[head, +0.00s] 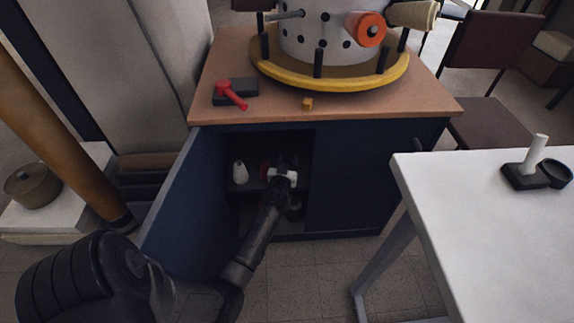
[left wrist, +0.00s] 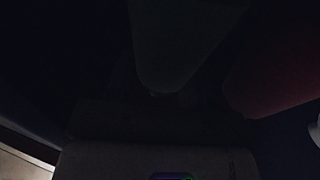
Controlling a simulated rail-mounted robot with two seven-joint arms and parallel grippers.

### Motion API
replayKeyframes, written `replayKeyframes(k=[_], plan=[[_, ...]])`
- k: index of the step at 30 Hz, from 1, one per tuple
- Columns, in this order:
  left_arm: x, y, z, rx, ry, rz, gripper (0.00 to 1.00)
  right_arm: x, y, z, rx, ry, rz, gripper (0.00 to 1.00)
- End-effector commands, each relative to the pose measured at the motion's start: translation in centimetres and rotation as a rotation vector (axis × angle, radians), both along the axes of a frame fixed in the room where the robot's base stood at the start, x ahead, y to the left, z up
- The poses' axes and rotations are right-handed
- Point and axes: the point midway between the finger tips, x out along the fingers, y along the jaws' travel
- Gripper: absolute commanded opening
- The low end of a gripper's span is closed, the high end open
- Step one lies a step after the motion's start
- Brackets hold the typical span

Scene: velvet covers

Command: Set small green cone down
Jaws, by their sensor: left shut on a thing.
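My left gripper (head: 284,168) reaches into the open dark blue cabinet under the brown top, at the inner shelf. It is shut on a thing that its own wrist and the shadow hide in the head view. In the very dark left wrist view, a tapered, dull grey-green shape, which looks like the small green cone (left wrist: 185,45), stands in front of the gripper with its narrow end toward the camera. Whether it touches the shelf cannot be told. My right gripper is not in view.
A white cone-like piece (head: 240,173) stands left of the gripper on the shelf (head: 246,186). A dark red thing (left wrist: 275,85) is close on the right in the wrist view. The cabinet door (head: 170,205) is swung open at left. A white table (head: 490,230) stands at right.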

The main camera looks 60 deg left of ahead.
Motion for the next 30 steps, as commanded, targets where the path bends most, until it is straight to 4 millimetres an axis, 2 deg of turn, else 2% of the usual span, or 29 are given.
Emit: replayKeyframes(k=[13,14,16,23,27,30], plan=[[0.0,0.0,-0.5,0.001,-0.001,0.000,0.24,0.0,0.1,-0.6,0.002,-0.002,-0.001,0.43],[0.0,0.0,-0.4,0.001,-0.001,0.000,0.50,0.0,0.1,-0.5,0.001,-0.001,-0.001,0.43],[0.0,0.0,-0.4,0.000,0.000,0.000,0.57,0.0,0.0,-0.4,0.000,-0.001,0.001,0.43],[0.0,0.0,-0.4,0.000,0.000,0.000,0.59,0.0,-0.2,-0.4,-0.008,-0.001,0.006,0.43],[0.0,0.0,0.3,0.001,0.000,0.000,0.59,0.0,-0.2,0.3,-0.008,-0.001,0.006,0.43],[-0.9,-1.1,-0.1,-0.001,0.001,-0.001,0.59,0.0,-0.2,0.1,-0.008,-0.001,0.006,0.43]])
